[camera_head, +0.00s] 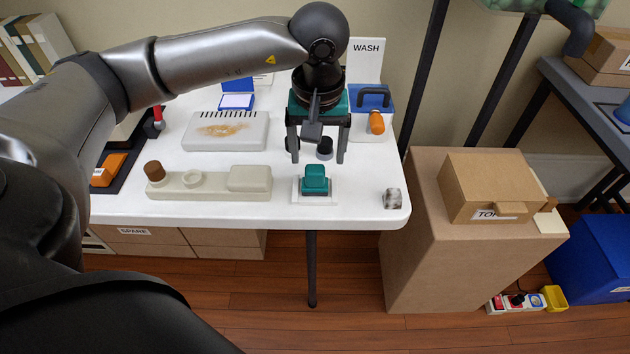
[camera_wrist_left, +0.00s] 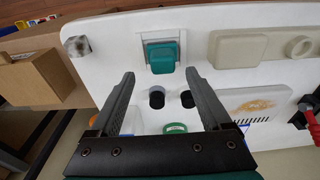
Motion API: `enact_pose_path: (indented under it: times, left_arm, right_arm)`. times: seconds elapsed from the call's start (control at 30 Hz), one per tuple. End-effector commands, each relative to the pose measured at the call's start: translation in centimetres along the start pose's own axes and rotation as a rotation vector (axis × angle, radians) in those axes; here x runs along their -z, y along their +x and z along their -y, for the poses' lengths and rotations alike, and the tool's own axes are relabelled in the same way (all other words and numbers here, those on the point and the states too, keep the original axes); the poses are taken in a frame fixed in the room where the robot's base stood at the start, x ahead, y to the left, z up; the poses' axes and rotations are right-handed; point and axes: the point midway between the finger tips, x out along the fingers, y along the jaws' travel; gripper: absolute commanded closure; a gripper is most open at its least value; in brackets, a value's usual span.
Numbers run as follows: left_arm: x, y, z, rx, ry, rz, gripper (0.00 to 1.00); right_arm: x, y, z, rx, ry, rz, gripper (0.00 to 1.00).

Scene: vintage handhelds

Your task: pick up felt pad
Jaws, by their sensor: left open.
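No thing in view is plainly marked as the felt pad. A small mottled grey-white block (camera_head: 392,198) sits at the table's front right corner and also shows in the wrist view (camera_wrist_left: 77,45). A teal block (camera_head: 315,180) rests on a thin white square base (camera_head: 298,195); the teal block is at top centre in the wrist view (camera_wrist_left: 162,58). My left gripper (camera_head: 315,158) is open and points down, behind the teal block and left of the mottled block. Nothing is between its fingers' tips. My right gripper is not in view.
Short dark cylinders (camera_head: 325,150) stand close under the left gripper. A beige tray (camera_head: 210,184) and a stained grey slab (camera_head: 226,131) lie left. A blue-and-white case (camera_head: 372,100) with an orange-handled item (camera_head: 376,122) is back right. The white table (camera_head: 360,180) is clear around the mottled block.

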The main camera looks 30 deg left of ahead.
Motion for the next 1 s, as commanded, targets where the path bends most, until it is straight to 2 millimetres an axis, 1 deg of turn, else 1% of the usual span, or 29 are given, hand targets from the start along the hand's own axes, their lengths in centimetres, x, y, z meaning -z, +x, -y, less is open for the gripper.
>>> enact_pose_path:
  times: [0.17,0.5,0.6,0.73,0.97,1.0]
  left_arm:
    - [0.0,0.8,0.1,0.000,0.001,0.001,0.18]
    - [-0.1,4.2,0.5,0.000,-0.001,0.002,0.18]
    - [-0.1,4.8,0.5,-0.001,0.000,0.002,0.18]
    - [-0.1,5.3,0.5,-0.001,0.001,0.001,0.18]
    - [0.0,5.2,0.5,-0.001,0.001,0.001,0.18]
    - [0.0,5.2,0.5,-0.001,0.001,0.001,0.20]
  right_arm:
    - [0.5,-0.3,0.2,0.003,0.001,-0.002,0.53]
    - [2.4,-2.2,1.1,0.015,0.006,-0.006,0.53]
    - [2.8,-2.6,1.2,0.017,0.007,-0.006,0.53]
    - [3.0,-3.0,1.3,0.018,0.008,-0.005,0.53]
    - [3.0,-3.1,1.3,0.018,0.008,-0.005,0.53]
    - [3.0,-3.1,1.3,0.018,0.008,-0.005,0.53]
